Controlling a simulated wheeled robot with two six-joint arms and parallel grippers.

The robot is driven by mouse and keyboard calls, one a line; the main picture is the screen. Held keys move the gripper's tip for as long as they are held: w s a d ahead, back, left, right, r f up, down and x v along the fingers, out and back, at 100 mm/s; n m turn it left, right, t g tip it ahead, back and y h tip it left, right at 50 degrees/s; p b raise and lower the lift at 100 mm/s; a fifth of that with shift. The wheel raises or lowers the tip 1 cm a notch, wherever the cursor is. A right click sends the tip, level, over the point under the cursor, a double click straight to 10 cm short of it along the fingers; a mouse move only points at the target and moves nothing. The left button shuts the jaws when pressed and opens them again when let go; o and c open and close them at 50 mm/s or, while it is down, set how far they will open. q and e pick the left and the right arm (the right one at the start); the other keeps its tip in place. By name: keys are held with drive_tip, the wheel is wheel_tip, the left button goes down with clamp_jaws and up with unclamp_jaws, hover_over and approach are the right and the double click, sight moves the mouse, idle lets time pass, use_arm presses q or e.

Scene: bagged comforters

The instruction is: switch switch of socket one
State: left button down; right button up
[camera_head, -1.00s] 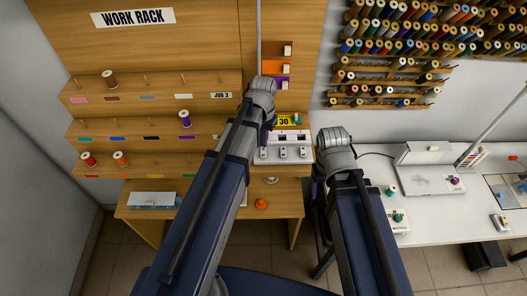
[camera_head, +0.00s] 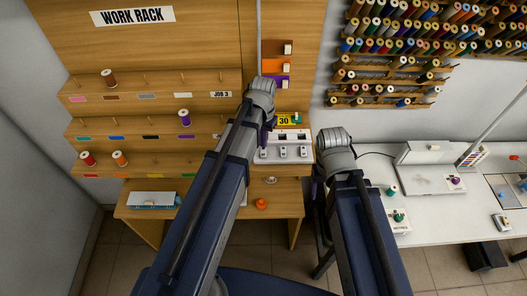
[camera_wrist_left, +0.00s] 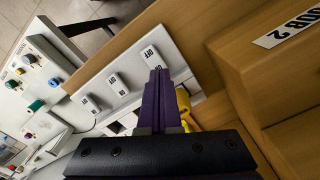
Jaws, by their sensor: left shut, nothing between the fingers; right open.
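A white switch panel (camera_head: 298,137) with three grey-white switches stands on the work rack's shelf; in the left wrist view (camera_wrist_left: 131,77) its switches carry small labels. One switch (camera_wrist_left: 150,57) is closest to my fingers and its label seems to read OFF. I cannot tell which one is socket one. My left gripper (camera_wrist_left: 160,78) is shut and empty, its purple fingers over the panel's end; contact is unclear. In the head view, my left gripper (camera_head: 266,135) is partly hidden by its arm. My right gripper (camera_head: 317,190) is open, mostly hidden behind its arm.
A yellow sign reading 30 (camera_head: 284,120) stands behind the panel. Spools (camera_head: 184,118) sit on the stepped rack at left. An orange knob-like object (camera_head: 261,204) is on the lower shelf. A white table (camera_head: 440,218) with devices is at right.

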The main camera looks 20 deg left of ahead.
use_arm(q)
drive_tip(key=shift+f+b, duration=0.6)
drive_tip(key=shift+f, duration=0.05)
idle(0.3)
wheel_tip(320, 180, up, 7)
drive_tip(key=p, duration=0.7)
drive_tip(key=shift+r, duration=0.1)
drive_tip(key=shift+f, duration=0.2)
drive_tip(key=s+d+f+m+y+b, duration=0.1)
drive_tip(key=s+d+f+b, duration=0.9)
drive_tip(key=s, duration=0.4)
drive_tip(key=shift+s+d+f+b, duration=0.15)
drive_tip(key=shift+d+f+b, duration=0.1)
drive_tip(key=shift+f+b, duration=0.5)
drive_tip(key=shift+r, duration=0.15)
